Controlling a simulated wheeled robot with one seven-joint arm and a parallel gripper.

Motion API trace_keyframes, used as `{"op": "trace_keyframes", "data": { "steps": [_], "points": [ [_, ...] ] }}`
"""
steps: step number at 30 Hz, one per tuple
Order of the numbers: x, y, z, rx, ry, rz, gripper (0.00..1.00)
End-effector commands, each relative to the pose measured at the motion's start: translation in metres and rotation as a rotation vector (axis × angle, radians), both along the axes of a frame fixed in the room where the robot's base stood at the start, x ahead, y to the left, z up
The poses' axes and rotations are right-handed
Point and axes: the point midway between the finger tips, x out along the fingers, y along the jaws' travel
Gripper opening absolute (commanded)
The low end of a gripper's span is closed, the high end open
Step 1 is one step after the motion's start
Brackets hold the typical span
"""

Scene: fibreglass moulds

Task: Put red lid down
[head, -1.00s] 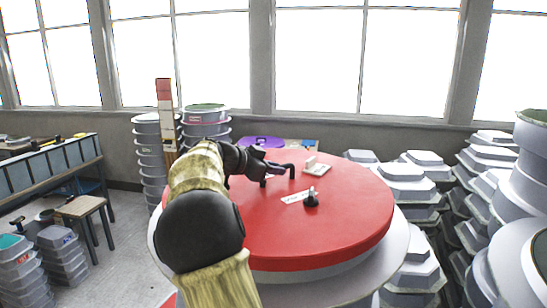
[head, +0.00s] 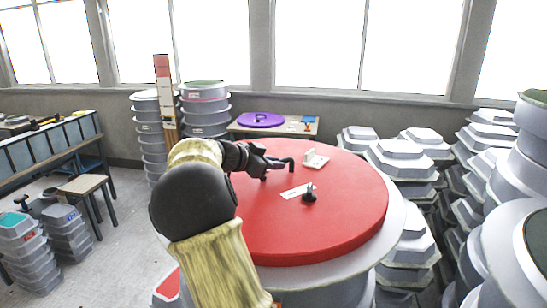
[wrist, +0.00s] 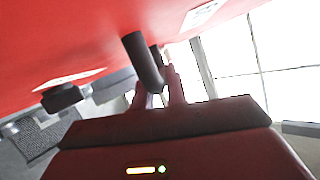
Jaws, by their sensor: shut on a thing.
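The red lid (head: 330,225) is a large round red disc at the centre of the head view. It lies over a wide pale round body (head: 395,225); I cannot tell whether they touch. A dark bent handle (head: 288,161) rises from its top, and the wrist view shows this handle as a dark bar (wrist: 143,62) between my fingers. My gripper (head: 276,163) is shut on the handle. In the wrist view the red surface fills the upper left, and my gripper (wrist: 158,95) is close to it.
Grey mould stacks (head: 400,160) crowd the right; other stacks (head: 205,110) stand behind left. Floor shows at left.

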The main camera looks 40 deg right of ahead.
Motion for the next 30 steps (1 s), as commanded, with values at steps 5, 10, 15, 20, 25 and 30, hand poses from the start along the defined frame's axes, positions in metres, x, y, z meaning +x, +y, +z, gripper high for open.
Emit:
{"op": "trace_keyframes", "data": {
  "steps": [5,10,15,20,25,30],
  "points": [
    [0.000,0.000,0.000,0.001,-0.001,0.000,0.36],
    [0.000,0.000,0.000,0.001,-0.001,-0.001,0.36],
    [0.000,0.002,0.000,0.001,-0.001,0.000,0.36],
    [0.001,0.014,0.003,-0.001,-0.004,0.002,0.36],
    [0.001,0.042,0.012,0.000,-0.006,0.004,0.36],
    [0.001,0.073,0.025,-0.001,-0.006,0.004,0.36]
  ]
}}
